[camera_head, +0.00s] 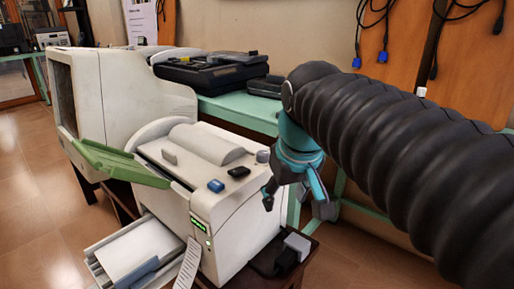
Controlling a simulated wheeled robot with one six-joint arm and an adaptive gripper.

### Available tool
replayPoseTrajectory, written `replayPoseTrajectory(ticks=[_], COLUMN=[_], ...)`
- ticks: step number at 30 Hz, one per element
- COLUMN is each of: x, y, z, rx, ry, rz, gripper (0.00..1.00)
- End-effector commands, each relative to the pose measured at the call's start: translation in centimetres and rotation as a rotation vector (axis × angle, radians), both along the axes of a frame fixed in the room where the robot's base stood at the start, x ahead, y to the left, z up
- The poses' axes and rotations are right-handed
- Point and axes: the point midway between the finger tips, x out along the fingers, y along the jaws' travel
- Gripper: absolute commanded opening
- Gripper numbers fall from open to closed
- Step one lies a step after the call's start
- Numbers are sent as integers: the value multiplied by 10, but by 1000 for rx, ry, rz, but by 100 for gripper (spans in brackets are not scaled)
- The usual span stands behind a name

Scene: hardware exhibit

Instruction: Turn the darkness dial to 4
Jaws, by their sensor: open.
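A cream printer (222,221) stands on a low dark stand, with a lit green display on its front edge. A small rounded grey knob (263,156) sits at its top right corner; I cannot tell whether this is the darkness dial, and no numbers are readable. A blue button (216,185) and a black piece (239,171) sit on the top near the front right. My gripper (294,200) hangs just right of the printer, pointing down, its fingers apart and empty. It appears clear of the knob, though the depth between them is hard to judge.
A green tray flap (125,163) juts from the printer's left side, and a paper tray (130,255) sticks out below. An old monitor (115,100) stands behind at left. Dark devices (215,70) lie on the green table. Cables hang on the wall.

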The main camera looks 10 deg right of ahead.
Motion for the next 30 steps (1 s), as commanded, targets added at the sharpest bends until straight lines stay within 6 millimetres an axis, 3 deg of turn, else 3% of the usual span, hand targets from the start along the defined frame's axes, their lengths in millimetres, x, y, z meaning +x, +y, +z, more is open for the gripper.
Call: replayPoseTrajectory(ticks=[1, 6, 15, 22, 30], x=[16, 58, 124, 152, 159], y=[0, 0, 3, 3, 3], z=[17, 65, 125, 144, 147], rx=[-5, -22, -41, -45, -45], ry=[23, 103, 241, 316, 344], rz=[14, 73, 180, 239, 261], gripper=[55, 55, 55, 55, 55])
